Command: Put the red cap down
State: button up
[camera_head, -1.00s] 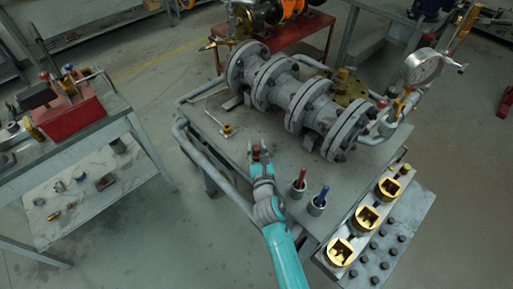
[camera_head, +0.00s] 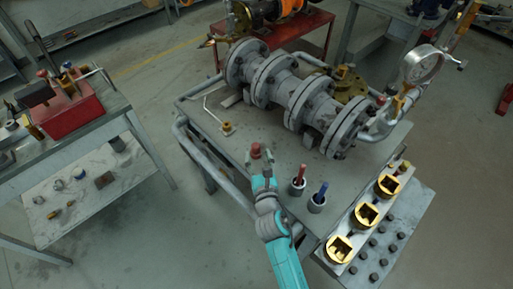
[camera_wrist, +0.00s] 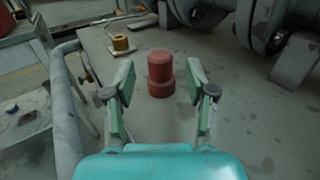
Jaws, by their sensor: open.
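The red cap (camera_wrist: 160,74) stands upright on the grey workbench top, straight ahead of my gripper (camera_wrist: 160,92) in the wrist view. It has a narrower upper part on a wider base. My gripper's two green-padded fingers are spread, one to each side of the cap's line, and nothing is between them. In the head view the red cap (camera_head: 256,150) sits just beyond the fingertips of my gripper (camera_head: 258,162), near the bench's left side. The cap appears apart from both fingers.
The grey flanged valve pipe (camera_head: 300,95) lies behind on the bench (camera_head: 225,150). Two cups with a red handle (camera_head: 299,180) and a blue handle (camera_head: 319,195) stand to the right. A brass fitting (camera_wrist: 121,43) lies beyond the cap. A railing (camera_wrist: 66,120) runs along the left.

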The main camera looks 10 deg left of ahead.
jog(key=v, duration=0.7)
jog(key=shift+r, duration=0.1)
dwell(0.4)
